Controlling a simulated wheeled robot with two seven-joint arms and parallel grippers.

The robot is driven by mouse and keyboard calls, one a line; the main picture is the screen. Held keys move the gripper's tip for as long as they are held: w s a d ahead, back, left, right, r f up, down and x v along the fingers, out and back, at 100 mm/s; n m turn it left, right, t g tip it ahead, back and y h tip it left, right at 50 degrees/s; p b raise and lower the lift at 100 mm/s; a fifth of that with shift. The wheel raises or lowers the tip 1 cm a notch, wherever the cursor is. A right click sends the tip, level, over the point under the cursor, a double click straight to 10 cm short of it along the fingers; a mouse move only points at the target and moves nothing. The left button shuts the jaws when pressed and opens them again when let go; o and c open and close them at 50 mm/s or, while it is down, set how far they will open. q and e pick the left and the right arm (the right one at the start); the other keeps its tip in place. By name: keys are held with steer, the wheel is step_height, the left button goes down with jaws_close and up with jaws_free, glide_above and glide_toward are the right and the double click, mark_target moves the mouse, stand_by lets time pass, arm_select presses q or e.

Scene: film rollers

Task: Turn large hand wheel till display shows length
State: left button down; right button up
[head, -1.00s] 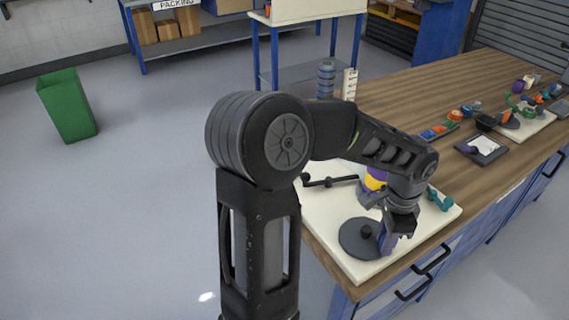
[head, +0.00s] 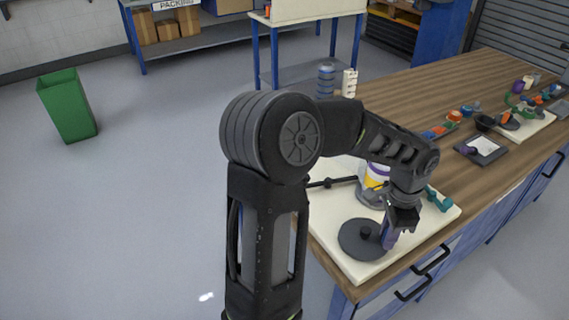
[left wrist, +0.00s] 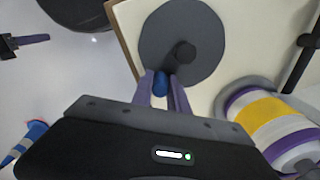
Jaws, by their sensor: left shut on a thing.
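The large hand wheel, a dark grey disc (head: 360,240) with a raised hub, lies on a cream board (head: 375,275) at the near end of the wooden table. It also shows in the left wrist view (left wrist: 205,60). My left gripper (head: 388,238) is at the wheel's right rim in the head view. In the left wrist view its fingers (left wrist: 162,88) are shut on a blue handle (left wrist: 161,82) at the rim. A roller with white, yellow and purple bands (head: 375,180) stands behind the gripper, partly hidden by my arm. I cannot make out a display reading.
A dark bar (head: 335,182) and a teal dumbbell-shaped part (head: 438,198) lie on the board. A tablet-like panel (head: 482,149) and several small coloured parts lie farther along the table. A green bin (head: 68,105) stands on the floor at left.

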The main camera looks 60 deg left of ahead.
mark_target(379, 229)
arm_select(q)
steer(key=shift+w+a, duration=0.15)
steer(key=shift+a, duration=0.05)
steer(key=shift+w+a+r+p, duration=0.1)
steer(key=shift+w+a+p, duration=0.25)
steer(key=shift+w+a, duration=0.25)
steer(key=shift+a, duration=0.2)
steer(key=c, duration=2.2)
jaws_free()
steer(key=shift+w+a, duration=0.15)
steer(key=shift+a, duration=0.4)
steer(key=shift+w+a+p, duration=0.1)
steer(key=shift+a+p, duration=0.2)
steer(key=shift+a, duration=0.2)
